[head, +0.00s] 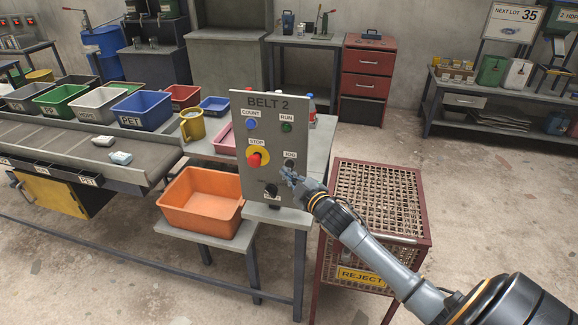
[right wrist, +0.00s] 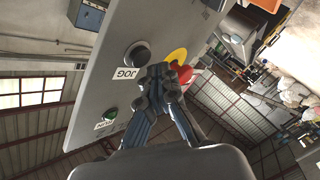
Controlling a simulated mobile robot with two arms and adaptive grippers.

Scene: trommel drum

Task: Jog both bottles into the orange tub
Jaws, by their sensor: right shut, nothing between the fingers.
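Two small pale items, probably the bottles, lie on the grey conveyor belt (head: 60,136): one whitish (head: 104,140), one pale green-white (head: 121,157). The orange tub (head: 190,221) stands on a low stand beyond the belt's right end and looks empty. The grey BELT 2 panel (head: 252,110) carries a black JOG button (head: 289,163); it also shows in the right wrist view (right wrist: 137,55). My right gripper (head: 286,173) is shut and empty, its fingertips (right wrist: 158,78) just beside the JOG button. I cannot tell whether they touch the panel. My left gripper is out of view.
The red STOP button (head: 255,160) on its yellow disc sits left of JOG. A blue COUNT button (head: 252,124) and green RUN button (head: 287,127) are above. A red-framed mesh REJECT cage (head: 425,215) stands right of the panel. Labelled bins, including a blue PET bin (head: 142,111), line the belt's back.

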